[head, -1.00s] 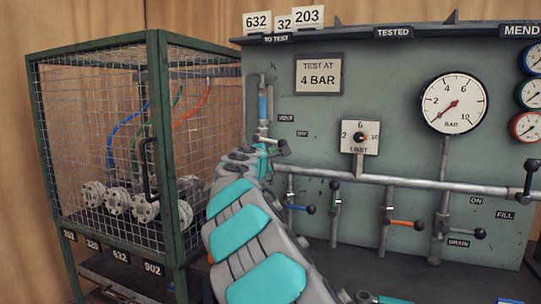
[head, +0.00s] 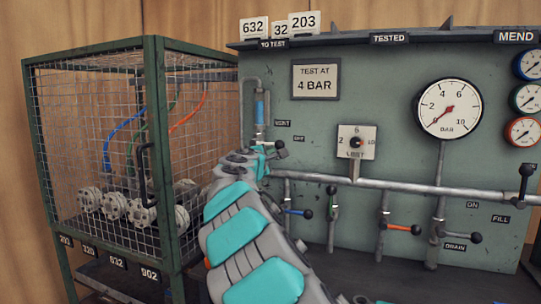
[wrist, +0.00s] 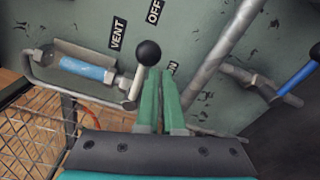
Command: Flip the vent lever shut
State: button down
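The vent lever (wrist: 137,88) is a pale stem with a black ball knob (wrist: 148,53), fixed to a pipe with a blue section (wrist: 88,68). In the head view its knob (head: 281,145) points right from the valve. My gripper (wrist: 159,72) has two green fingers close together, with only a narrow gap at most and nothing seen between them. They are just right of the lever in the wrist view; I cannot tell whether they touch it. The VENT (wrist: 117,34) and OFF (wrist: 154,11) labels are clear.
A wire cage (head: 95,150) with flanged pieces stands left of the panel. A pressure gauge (head: 449,108) and a limit dial (head: 356,142) are to the right.

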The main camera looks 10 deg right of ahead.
jog(key=s+a+f+b, duration=0.2)
jog(key=s+a+b, duration=0.1)
jog(key=s+a, duration=0.5)
jog(key=shift+f, duration=0.3)
